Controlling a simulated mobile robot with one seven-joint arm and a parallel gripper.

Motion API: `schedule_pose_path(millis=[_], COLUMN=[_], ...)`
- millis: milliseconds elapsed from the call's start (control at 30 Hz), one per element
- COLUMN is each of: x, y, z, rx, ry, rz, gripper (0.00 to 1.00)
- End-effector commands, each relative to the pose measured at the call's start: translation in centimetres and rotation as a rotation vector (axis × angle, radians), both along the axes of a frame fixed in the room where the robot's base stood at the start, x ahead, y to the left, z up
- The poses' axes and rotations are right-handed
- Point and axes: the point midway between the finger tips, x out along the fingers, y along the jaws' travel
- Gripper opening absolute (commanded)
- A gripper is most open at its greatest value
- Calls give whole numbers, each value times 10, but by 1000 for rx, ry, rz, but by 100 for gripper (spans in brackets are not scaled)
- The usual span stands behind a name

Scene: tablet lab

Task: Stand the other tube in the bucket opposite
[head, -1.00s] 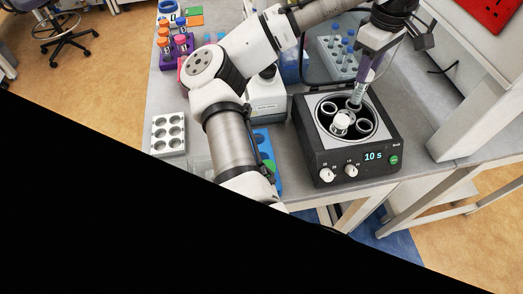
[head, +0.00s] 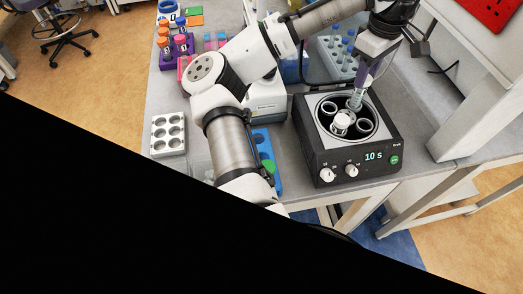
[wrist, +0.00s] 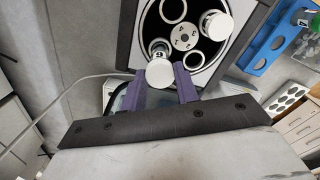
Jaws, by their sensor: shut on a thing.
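My gripper (head: 364,82) is shut on a clear tube (head: 356,99) and holds it over the back of the centrifuge rotor. In the wrist view its purple fingers (wrist: 160,82) are on either side of the tube's white cap (wrist: 160,74). The tube's lower end is at the back bucket (wrist: 157,45); I cannot tell how deep it is. A second white-capped tube (head: 342,121) stands in the bucket across the hub (wrist: 186,37) and also shows in the wrist view (wrist: 217,26). The black centrifuge (head: 350,160) is open and reads 10 s.
Two side buckets (head: 328,108) look empty. A blue rack (wrist: 268,40) and a grey well block (head: 169,134) are on the bench. Behind stand a tube rack (head: 338,62) and another instrument (head: 266,98). A white post (head: 455,105) rises at the right.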

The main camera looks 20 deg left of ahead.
Motion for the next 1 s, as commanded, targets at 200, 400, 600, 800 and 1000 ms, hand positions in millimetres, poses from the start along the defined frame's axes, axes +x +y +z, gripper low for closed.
schedule_pose_path(millis=[200, 400, 600, 800, 1000], x=[0, 0, 0, 0, 0], y=[0, 0, 0, 0, 0], z=[-5, -11, -17, -23, -23], rx=[-1, -1, 0, 0, 0], ry=[0, 0, 0, 0, 0], rz=[0, 0, 0, 0, 0], gripper=[16, 16, 16, 16, 16])
